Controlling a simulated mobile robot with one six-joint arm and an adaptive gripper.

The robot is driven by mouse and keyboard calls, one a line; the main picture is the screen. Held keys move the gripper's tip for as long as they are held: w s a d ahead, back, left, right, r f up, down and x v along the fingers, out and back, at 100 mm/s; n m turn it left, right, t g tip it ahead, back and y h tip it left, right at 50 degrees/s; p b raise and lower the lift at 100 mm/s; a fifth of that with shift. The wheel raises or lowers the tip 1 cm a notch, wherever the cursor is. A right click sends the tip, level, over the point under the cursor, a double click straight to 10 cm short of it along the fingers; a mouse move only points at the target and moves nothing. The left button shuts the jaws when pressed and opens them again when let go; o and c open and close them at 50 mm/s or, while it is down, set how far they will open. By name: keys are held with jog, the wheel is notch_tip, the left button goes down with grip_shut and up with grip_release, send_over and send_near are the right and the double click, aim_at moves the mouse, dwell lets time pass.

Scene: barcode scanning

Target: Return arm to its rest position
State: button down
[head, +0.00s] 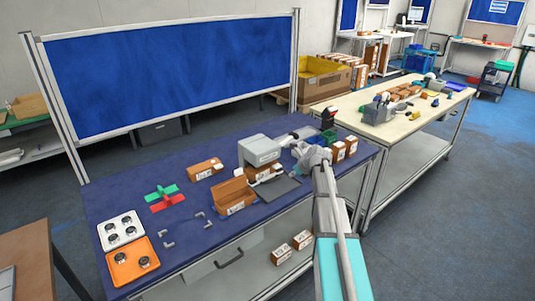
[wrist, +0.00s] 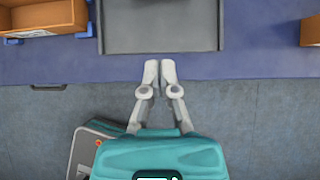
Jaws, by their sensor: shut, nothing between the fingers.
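My arm reaches from the lower right of the head view up over the front edge of the blue-topped table (head: 185,250). Its wrist end is above the table's right part, where the fingertips are hard to make out. In the wrist view my gripper (wrist: 160,70) points at the table's front edge. Its two grey fingers are close together and hold nothing. Just beyond the fingertips lies a dark grey flat tray (wrist: 160,38), which also shows in the head view (head: 278,190).
An open brown box (head: 234,195) stands left of the tray, and a grey machine (head: 259,151) stands behind. Several small brown boxes are at the right. A white holder (head: 121,231) and an orange holder (head: 132,262) lie at left. Open floor shows right of a second table (head: 350,97).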

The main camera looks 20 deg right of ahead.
jog(key=shift+a, duration=0.1)
jog(key=s+a+f+n+g+h, duration=0.1)
jog(key=s+a+f+n+g, duration=0.1)
jog(key=s+a+n, duration=0.9)
jog(key=s+a+f+n+g+h, duration=0.1)
jog(key=s+a+n+g, duration=0.4)
jog(key=s+a+n, duration=0.6)
jog(key=s+f+n, duration=0.1)
jog(key=s+n, duration=0.6)
jog(key=n, duration=0.2)
jog(key=shift+s+n+h, duration=0.25)
jog(key=shift+n+h, duration=0.15)
jog(key=shift+d, duration=0.1)
